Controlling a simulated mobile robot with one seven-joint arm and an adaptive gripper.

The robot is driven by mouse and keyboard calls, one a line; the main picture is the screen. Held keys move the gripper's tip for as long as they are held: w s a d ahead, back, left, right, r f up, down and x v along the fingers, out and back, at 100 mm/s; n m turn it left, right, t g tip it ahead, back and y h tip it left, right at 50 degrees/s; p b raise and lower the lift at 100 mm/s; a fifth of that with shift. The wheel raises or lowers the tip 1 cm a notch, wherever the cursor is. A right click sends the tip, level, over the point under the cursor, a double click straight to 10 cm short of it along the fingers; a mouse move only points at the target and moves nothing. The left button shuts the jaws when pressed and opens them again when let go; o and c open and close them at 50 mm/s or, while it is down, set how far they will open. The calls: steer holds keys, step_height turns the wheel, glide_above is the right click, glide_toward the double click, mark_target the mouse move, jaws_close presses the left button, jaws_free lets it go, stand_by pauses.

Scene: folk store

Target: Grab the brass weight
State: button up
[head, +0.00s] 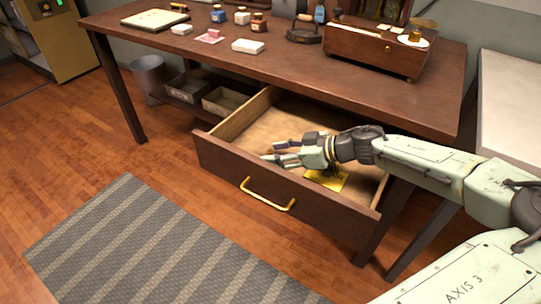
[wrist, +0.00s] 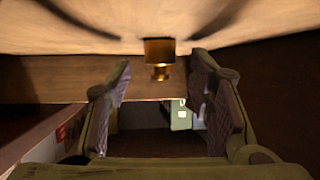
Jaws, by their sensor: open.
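The brass weight (wrist: 159,57) shows in the wrist view as a small golden cylinder with a narrower knob. It appears upside down there, standing on the pale wooden floor of the open drawer (head: 240,121). My gripper (head: 273,152) is inside the drawer in the head view, low over its floor and pointing left. Its two fingers are apart in the wrist view, one on each side of the weight's line, with nothing held. The weight appears in the gap at the fingertips; I cannot tell its exact depth. I cannot make out the weight in the head view.
A yellow plate (head: 327,180) lies in the drawer below my wrist. The drawer front with its brass handle (head: 267,196) and the side walls surround my gripper. The desk top (head: 180,49) overhangs behind, carrying bottles and a wooden box (head: 365,47). A striped rug (head: 130,245) lies in front.

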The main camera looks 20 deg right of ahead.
steer(key=shift+w+a+f, duration=0.2)
steer(key=shift+w+a, duration=0.05)
steer(key=shift+a, duration=0.1)
jaws_close()
stand_by(0.4)
